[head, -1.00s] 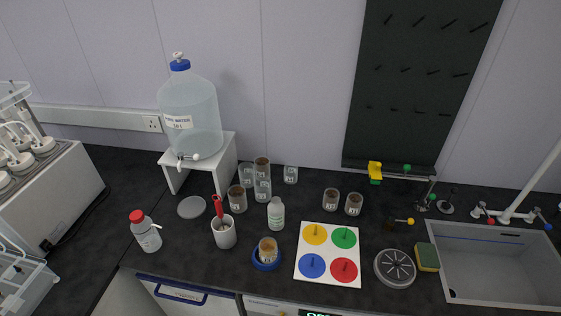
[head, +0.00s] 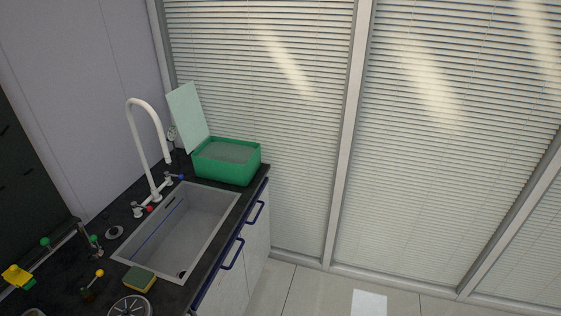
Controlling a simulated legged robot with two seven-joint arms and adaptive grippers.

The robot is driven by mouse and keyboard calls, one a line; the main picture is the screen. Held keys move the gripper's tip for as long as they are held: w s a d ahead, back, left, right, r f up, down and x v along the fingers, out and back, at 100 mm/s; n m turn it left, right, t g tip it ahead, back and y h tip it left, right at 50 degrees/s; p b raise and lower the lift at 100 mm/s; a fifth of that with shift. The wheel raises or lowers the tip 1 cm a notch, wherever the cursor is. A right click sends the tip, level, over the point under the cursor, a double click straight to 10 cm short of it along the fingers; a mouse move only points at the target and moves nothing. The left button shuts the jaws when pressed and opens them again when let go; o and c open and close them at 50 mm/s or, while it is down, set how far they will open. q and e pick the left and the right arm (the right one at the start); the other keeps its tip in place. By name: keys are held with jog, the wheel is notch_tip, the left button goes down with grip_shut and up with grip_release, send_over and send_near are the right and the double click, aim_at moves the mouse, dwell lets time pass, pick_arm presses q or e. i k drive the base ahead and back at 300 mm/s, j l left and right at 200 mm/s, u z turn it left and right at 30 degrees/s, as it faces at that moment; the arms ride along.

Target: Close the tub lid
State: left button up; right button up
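A green tub (head: 226,164) stands on the dark counter's far right corner, beyond the sink. Its pale lid (head: 187,114) stands up, tilted back a little, along the tub's left side. The tub's top is open and a greyish content (head: 229,151) fills it to near the rim. Neither of my grippers is in view.
A sink (head: 186,226) with a tall white faucet (head: 148,143) lies in front of the tub. A sponge (head: 139,279) and a round grey drain-like disc (head: 130,308) are at the near edge. Windows with blinds (head: 265,75) stand behind. The floor (head: 320,292) at right is clear except for a white sheet (head: 369,303).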

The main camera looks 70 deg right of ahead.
aim_at(183, 103)
jog(key=j+z, duration=0.1)
jog(key=z, duration=1.75)
jog(key=i+l+u, duration=0.1)
jog(key=u, duration=0.3)
jog(key=i+l+u, duration=0.1)
jog(key=u, duration=0.35)
jog(key=l+u, duration=0.4)
jog(key=i+l+u, duration=0.1)
jog(key=u, duration=0.3)
jog(key=l+u, duration=0.25)
jog(key=u, duration=0.15)
